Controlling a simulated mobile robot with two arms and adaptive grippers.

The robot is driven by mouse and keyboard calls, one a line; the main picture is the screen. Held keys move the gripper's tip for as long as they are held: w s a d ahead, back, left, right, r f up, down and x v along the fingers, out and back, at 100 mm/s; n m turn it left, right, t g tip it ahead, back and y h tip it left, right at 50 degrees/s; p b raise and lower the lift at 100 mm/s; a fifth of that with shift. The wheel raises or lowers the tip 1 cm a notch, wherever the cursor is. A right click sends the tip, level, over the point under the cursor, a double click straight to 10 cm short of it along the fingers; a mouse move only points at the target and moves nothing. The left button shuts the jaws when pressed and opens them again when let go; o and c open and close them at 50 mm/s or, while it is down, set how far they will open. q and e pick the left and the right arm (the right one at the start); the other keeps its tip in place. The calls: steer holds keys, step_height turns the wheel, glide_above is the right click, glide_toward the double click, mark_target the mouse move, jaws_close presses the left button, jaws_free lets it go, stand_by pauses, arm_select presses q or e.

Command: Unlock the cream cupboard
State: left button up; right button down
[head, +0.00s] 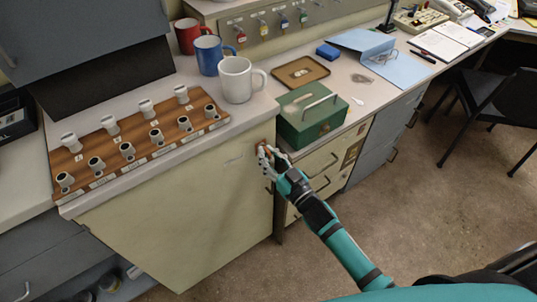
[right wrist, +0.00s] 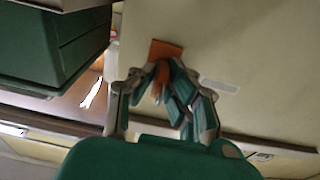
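The cream cupboard (head: 180,195) stands under the counter with the mugs, and its door is closed. My right gripper (head: 266,156) is at the upper right of the cupboard's front. In the right wrist view an orange square plate (right wrist: 165,49) lies against the cream surface (right wrist: 235,50). The right gripper's fingertips (right wrist: 160,78) close around a small orange piece just below that plate, which looks like a key head or tag. The fingers hide most of it, and I cannot see how far it sits in the lock. My left gripper is out of view.
A green cash box (head: 310,115) stands on the lower counter close to my right gripper. Several keys with coloured tags (head: 240,36) hang on a rack behind. Mugs (head: 236,80) and a wooden rack of stamps (head: 135,140) stand on top.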

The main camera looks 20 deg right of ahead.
stand_by(0.4)
steer(key=shift+r+m+p, duration=0.15)
steer(key=shift+m+p, duration=0.3)
steer(key=shift+m, duration=0.15)
steer(key=shift+m+h+p, duration=0.3)
steer(key=shift+m+p, duration=0.05)
steer(key=shift+m, duration=0.85)
steer(key=shift+a, duration=0.1)
steer(key=shift+w+r+m+p, duration=0.15)
steer(key=shift+m+p, duration=0.4)
steer(key=shift+m, duration=1.15)
